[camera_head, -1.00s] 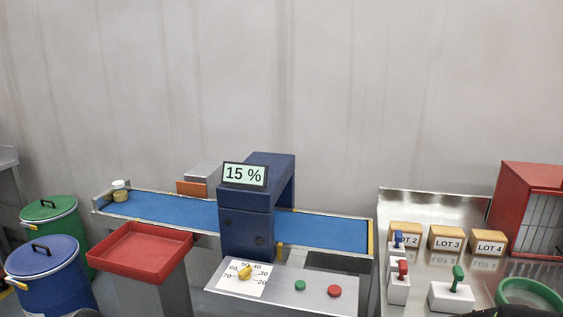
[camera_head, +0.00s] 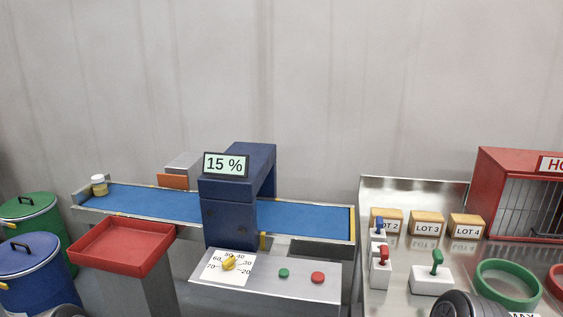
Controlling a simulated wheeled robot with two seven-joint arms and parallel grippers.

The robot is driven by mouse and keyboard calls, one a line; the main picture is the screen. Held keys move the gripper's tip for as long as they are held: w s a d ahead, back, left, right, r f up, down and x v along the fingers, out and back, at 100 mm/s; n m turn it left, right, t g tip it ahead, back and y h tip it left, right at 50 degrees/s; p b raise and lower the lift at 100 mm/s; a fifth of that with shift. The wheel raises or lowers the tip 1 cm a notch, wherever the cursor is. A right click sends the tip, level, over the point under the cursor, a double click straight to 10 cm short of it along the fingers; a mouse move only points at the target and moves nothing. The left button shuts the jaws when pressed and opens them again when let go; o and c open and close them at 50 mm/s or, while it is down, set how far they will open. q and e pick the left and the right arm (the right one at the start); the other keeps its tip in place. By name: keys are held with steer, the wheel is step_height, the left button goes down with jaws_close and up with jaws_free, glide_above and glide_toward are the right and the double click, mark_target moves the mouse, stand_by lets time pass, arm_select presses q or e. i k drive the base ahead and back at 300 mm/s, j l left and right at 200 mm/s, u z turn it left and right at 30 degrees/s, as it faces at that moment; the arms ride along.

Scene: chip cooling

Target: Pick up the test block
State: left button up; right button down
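Three white blocks with coloured handles stand on the steel table at the right: one with a red handle (camera_head: 380,271), one with a green handle (camera_head: 432,279), and one with a blue handle (camera_head: 378,236) behind the red one. The frames do not show which of them is the test block. All three stand upright, and nothing holds them. A dark rounded part, likely of my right arm, shows at the bottom edge just right of the green-handled block. A grey part, likely of my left arm, shows at the bottom left. No gripper fingers are visible.
Boxes labelled LOT 2, LOT 3 and LOT 4 (camera_head: 467,226) line the table's back. A green ring (camera_head: 508,285) and a red cabinet (camera_head: 520,190) are at the right. A blue conveyor (camera_head: 310,219), a 15 % display (camera_head: 226,164) and a red tray (camera_head: 122,247) are left.

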mark_target(421, 282)
steer(key=l+z, duration=0.15)
steer(key=z, duration=0.3)
steer(key=l+z, duration=0.1)
steer(key=z, duration=0.3)
steer(key=l+z, duration=0.15)
steer(key=z, duration=0.3)
steer(key=l+z, duration=0.15)
steer(key=z, duration=0.25)
